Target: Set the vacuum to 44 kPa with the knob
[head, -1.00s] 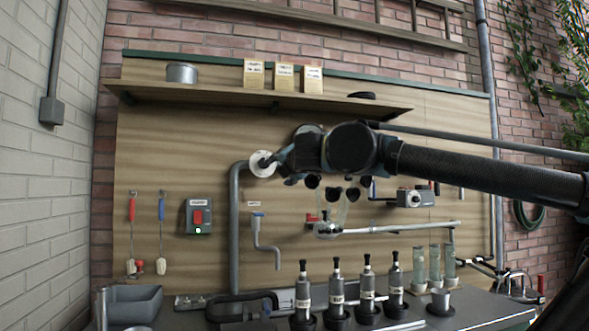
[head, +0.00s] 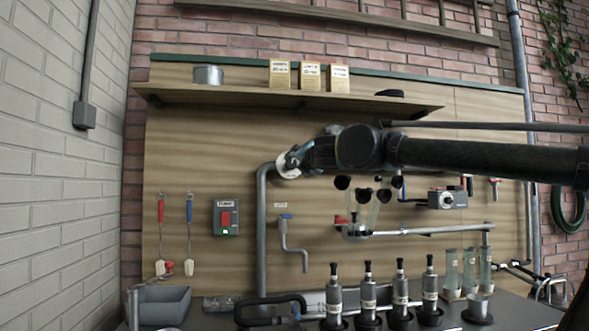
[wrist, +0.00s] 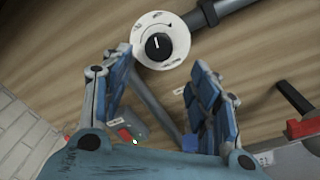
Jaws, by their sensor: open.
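The knob (wrist: 158,46) is black with a white pointer line and sits at the centre of a round white dial (wrist: 146,22) in the wrist view. The dial's markings are too small to read. In the head view the white dial (head: 285,165) shows at the top of a grey pipe, partly hidden by my gripper (head: 297,156). In the wrist view my gripper (wrist: 158,84) is open, with one blue-padded finger on each side below the dial. The knob lies beyond the fingertips and nothing is between them.
A grey pipe (head: 262,230) runs down the wooden board. A red-buttoned switch box (head: 226,217) hangs to its left. A shelf (head: 380,101) with cards and a tin is above. Several dark-topped cylinders (head: 368,290) stand on the bench below.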

